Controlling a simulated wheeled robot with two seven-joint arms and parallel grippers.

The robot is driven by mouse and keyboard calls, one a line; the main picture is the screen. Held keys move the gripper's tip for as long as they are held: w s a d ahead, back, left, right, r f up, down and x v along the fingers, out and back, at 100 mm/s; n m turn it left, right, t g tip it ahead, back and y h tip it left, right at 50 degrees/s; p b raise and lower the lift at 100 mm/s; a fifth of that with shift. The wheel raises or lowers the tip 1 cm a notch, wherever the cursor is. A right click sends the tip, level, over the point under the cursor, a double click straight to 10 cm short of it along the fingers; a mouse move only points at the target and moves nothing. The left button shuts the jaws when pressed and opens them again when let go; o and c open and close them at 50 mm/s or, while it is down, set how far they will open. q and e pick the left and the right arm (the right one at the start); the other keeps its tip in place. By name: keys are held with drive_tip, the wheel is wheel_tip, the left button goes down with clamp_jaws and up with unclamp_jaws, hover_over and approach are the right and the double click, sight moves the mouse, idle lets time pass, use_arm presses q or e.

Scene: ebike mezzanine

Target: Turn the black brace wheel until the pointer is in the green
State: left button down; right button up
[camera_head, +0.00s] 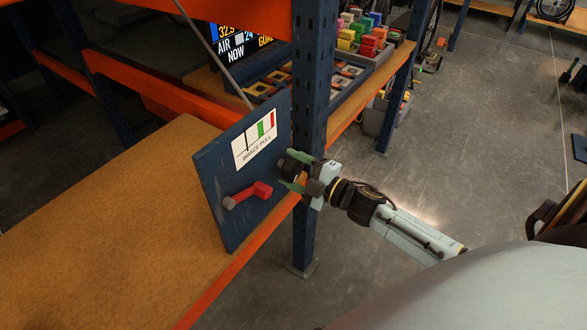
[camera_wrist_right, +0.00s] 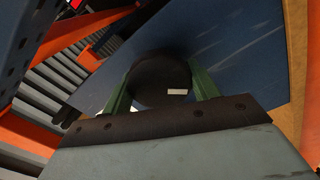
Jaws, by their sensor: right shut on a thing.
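The black brace wheel (camera_wrist_right: 158,80) sits on a blue panel (camera_head: 213,185). In the right wrist view it lies between the two green fingers of my right gripper (camera_wrist_right: 160,90), with a small white mark on its face. In the head view my right gripper (camera_head: 293,172) is at the panel's right side and shut on the wheel, which it mostly hides. The BRACE PULL gauge (camera_head: 254,139) at the panel's top has a white face with a green band and a red band at its right. A thin dark pointer line appears left of the green. My left gripper is not in view.
A red lever (camera_head: 249,194) with a grey end sticks out from the panel, left of my right gripper. A blue rack post (camera_head: 309,110) stands right behind the gripper. An orange-edged wooden shelf (camera_head: 95,225) spreads at left. Colored bins (camera_head: 363,38) stand behind.

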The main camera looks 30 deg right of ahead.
drive_tip(key=o, duration=1)
drive_tip(key=shift+c, duration=0.2)
drive_tip(key=v, duration=1.3)
drive_tip(key=shift+s, duration=0.2)
drive_tip(key=shift+d, duration=0.1)
